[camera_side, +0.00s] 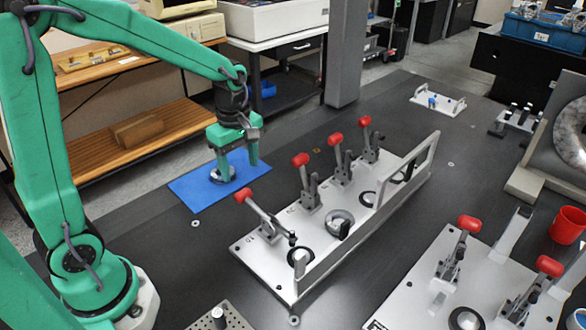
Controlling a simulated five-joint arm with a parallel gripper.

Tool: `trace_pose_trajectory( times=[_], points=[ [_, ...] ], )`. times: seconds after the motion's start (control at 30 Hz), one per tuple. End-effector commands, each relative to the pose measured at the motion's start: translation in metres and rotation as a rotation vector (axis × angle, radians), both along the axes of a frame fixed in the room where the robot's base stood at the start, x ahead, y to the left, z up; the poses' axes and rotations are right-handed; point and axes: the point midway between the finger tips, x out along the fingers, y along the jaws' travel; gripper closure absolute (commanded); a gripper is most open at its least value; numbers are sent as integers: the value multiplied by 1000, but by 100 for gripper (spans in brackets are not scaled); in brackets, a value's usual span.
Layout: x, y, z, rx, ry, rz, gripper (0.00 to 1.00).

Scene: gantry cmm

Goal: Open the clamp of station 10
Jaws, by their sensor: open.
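A long light-grey fixture plate (262,262) in the middle of the table carries a row of red-handled toggle clamps. The nearest clamp (268,218) stands by a small mark that looks like 10, though it is hard to read. Its red handle (243,195) leans down to the left, and its arm reaches right toward a dark ring part (300,256). The other clamps in the row have handles pointing up. My gripper (238,174) is open, with fingers pointing down over a blue mat (194,188), behind and apart from that handle. A round metal part (222,174) lies beneath the left finger.
A raised frame (365,215) runs along the plate's right side. A second plate (412,285) with red-handled clamps is at lower right, near a red cup (567,225). A small white fixture (438,102) stands farther back. The dark table left of the row is mostly clear.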

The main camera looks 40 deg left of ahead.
Motion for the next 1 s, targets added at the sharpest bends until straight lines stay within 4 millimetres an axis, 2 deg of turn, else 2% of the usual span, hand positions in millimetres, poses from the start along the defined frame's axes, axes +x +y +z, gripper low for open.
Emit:
trace_pose_trajectory(
  times=[0.17, 0.7, 1.0],
  points=[
    [0, 0, -11, 0, 3, -1, 40],
    [0, 0, -69, 0, 2, -2, 40],
    [0, 0, -77, 0, 0, -2, 40]
  ],
)
